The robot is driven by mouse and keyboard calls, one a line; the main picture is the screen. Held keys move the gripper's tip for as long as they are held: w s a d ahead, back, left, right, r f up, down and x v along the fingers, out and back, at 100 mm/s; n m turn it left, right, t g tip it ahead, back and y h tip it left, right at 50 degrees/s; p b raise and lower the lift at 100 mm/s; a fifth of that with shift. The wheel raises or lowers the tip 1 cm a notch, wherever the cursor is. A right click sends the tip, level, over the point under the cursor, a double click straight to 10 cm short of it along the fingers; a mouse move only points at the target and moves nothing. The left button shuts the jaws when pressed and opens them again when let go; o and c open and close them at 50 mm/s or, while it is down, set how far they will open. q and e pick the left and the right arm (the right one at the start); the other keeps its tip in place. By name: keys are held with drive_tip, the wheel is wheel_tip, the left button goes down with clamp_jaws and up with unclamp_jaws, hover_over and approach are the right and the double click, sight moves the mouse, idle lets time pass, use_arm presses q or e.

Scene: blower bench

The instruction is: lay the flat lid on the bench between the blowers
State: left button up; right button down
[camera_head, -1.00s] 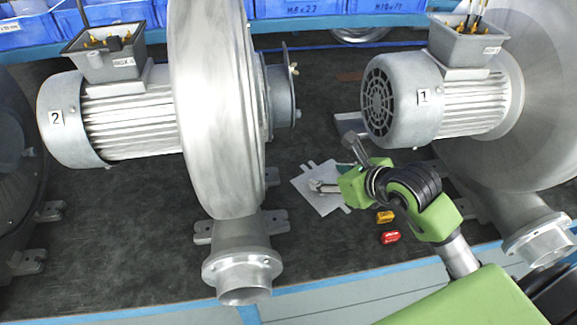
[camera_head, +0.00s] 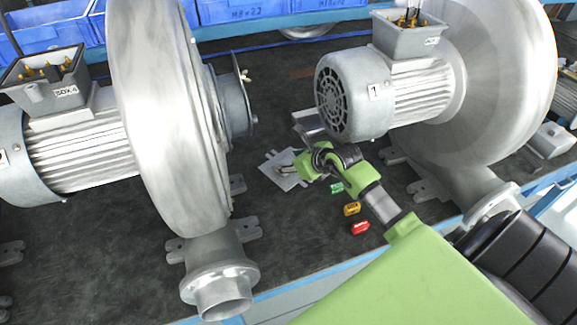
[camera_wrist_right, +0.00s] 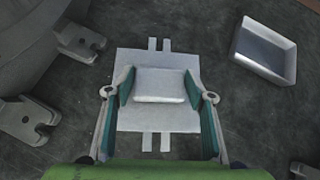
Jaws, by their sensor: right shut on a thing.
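The flat lid (camera_head: 274,176) is a pale grey square plate with narrow tabs, between the two large blowers. In the right wrist view the lid (camera_wrist_right: 160,121) has a small raised light block in its middle. My right gripper (camera_head: 288,168) is over the lid; in the right wrist view its fingers (camera_wrist_right: 159,88) are shut on the block from both sides. The lid looks level and at or just above the dark bench top (camera_head: 110,240); I cannot tell whether it touches. The left blower (camera_head: 155,110) and the right blower (camera_head: 505,80) stand upright. My left gripper is out of view.
A shallow open metal tray (camera_wrist_right: 266,51) lies beside the lid, near the right blower's motor. Green (camera_head: 337,188), yellow (camera_head: 351,209) and red (camera_head: 360,228) small pieces lie near my right arm. Blower feet (camera_wrist_right: 78,42) flank the space. Blue bins (camera_head: 240,10) line the back.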

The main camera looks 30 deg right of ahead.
drive_tip(key=shift+w+d+f, duration=0.3)
drive_tip(key=shift+w+f, duration=0.35)
drive_tip(key=shift+f, duration=0.1)
drive_tip(key=shift+w+f+p, duration=0.15)
drive_tip(key=shift+f+p, duration=0.3)
drive_tip(key=shift+f, duration=1.25)
drive_tip(key=shift+f, duration=0.2)
drive_tip(key=c, duration=1)
unclamp_jaws()
drive_tip(key=shift+r, duration=0.1)
